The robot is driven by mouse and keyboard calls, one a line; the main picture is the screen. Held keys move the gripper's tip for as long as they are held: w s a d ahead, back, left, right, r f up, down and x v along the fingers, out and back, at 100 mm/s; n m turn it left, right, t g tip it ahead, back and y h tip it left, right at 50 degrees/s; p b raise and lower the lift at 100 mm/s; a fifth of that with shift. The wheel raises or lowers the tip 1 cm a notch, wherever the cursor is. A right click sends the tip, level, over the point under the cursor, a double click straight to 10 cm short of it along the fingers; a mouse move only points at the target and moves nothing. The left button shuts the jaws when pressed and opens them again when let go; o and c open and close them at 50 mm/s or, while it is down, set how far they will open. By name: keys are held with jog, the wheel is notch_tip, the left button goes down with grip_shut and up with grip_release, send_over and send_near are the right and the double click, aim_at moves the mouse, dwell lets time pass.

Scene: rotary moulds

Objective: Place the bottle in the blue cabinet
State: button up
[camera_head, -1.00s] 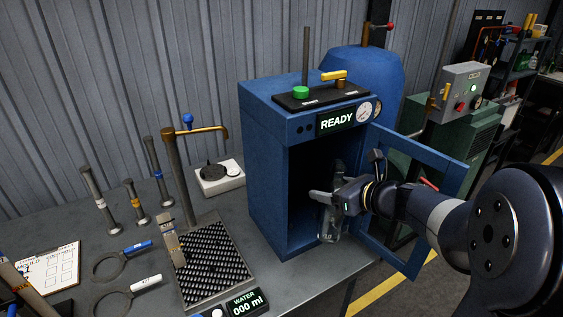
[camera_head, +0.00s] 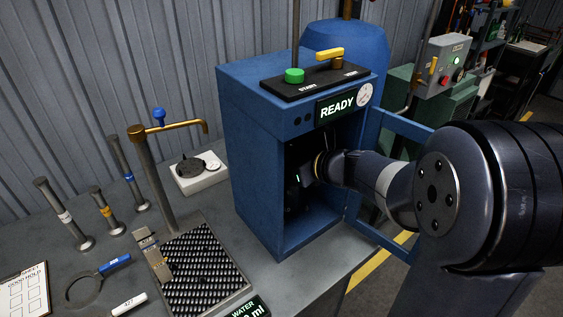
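The blue cabinet (camera_head: 252,170) stands on the bench with its door (camera_head: 405,130) swung open to the right. Its display reads READY. My gripper (camera_head: 297,185) is inside the dark opening, with my arm reaching in from the right. The fingers are hard to make out in the shadow, and I cannot tell whether they are open or shut. I cannot make out the bottle; it may be hidden in the dark interior or behind my gripper.
A green START button (camera_head: 294,76) and a yellow handle (camera_head: 330,53) sit on top of the cabinet. To the left are a tap (camera_head: 160,175), a ribbed drain tray (camera_head: 205,270), several metal rods and a white scale (camera_head: 200,178). My arm fills the right side.

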jog(key=shift+s+d+f, duration=0.15)
jog(key=o, duration=1.8)
jog(key=shift+f, duration=0.15)
jog(key=shift+c, duration=0.2)
jog(key=v, duration=1.2)
